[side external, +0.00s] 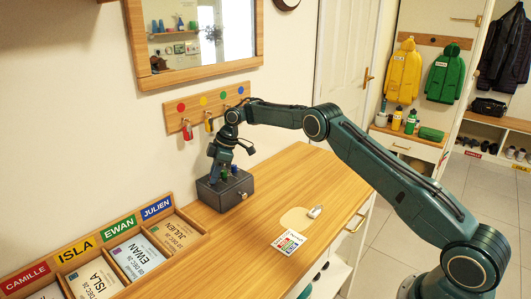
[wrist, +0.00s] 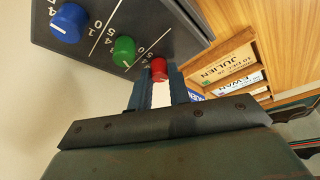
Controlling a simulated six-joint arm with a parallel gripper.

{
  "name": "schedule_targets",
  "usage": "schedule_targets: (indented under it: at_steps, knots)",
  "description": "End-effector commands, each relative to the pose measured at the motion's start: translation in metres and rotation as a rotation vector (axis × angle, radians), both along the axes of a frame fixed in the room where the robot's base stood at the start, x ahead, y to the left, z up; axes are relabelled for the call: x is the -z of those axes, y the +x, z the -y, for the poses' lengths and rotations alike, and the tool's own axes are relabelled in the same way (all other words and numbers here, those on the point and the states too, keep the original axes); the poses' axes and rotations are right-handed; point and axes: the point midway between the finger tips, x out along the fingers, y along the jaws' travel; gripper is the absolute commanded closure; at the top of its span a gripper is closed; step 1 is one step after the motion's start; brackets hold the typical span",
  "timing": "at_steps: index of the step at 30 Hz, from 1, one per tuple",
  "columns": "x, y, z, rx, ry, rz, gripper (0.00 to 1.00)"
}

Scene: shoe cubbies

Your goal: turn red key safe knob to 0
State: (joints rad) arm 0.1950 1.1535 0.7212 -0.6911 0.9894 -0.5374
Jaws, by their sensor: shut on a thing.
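The key safe (side external: 232,192) is a dark grey box on the wooden counter. In the wrist view its dark top face (wrist: 85,42) carries a blue knob (wrist: 70,22), a green knob (wrist: 124,50) and the red knob (wrist: 159,70), with white numbers and lines between them. My gripper (wrist: 160,82) is shut on the red knob, one finger on each side. In the side view my gripper (side external: 221,168) points down onto the safe's top and hides the red knob. The red knob's pointer and most of its scale are hidden, so I cannot tell its setting.
A name-labelled card tray (side external: 105,255) lies left of the safe. A colour-dotted hook rail (side external: 205,107) with keys is on the wall behind. A printed card (side external: 288,241) and a small silver item (side external: 315,211) lie to the right. The counter between is clear.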

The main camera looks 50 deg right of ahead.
Motion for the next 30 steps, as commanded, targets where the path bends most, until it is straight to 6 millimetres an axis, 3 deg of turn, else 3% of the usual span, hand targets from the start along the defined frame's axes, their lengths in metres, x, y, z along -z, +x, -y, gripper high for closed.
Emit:
schedule_targets:
  at_steps: [2, 3, 4, 17, 30]
  knots:
    - [0.000, 0.000, 0.001, 0.001, -0.001, -0.002, 1.00]
    - [0.000, 0.000, 0.001, 0.001, 0.000, -0.002, 0.75]
    - [0.000, 0.000, 0.001, 0.001, 0.000, -0.002, 0.72]
    - [-0.004, -0.001, 0.002, 0.001, 0.001, 0.001, 0.72]
    - [-0.050, -0.011, 0.018, 0.002, -0.001, 0.002, 0.72]
